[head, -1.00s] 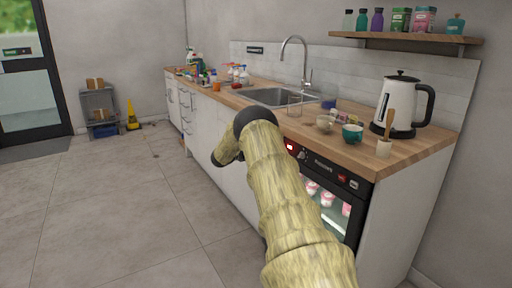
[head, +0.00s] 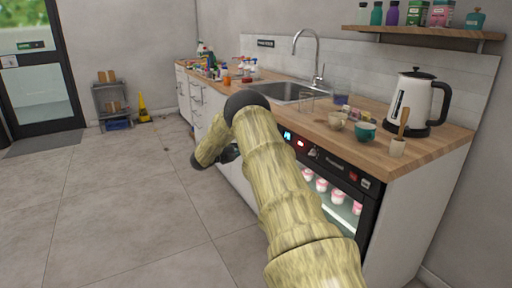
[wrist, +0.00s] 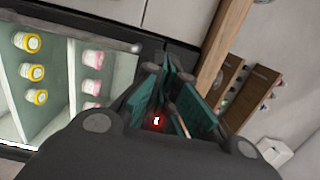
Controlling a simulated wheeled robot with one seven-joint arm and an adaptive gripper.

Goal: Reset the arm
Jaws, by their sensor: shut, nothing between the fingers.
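My arm reaches out over the floor in front of the counter in the head view, bent at a dark joint, with its last visible link pointing down and left. My gripper shows only as a dark piece (head: 229,153) behind that link, mostly hidden. In the wrist view my gripper (wrist: 170,75) has its teal-padded fingers shut, with nothing between them. A small red light glows between the finger bases.
A wooden counter (head: 385,148) carries a kettle (head: 416,100), cups, a sink (head: 285,92) and bottles. Below is a glass-fronted cabinet (head: 335,200) with several jars; it fills the wrist view's left (wrist: 60,75). The floor at left (head: 100,205) is clear.

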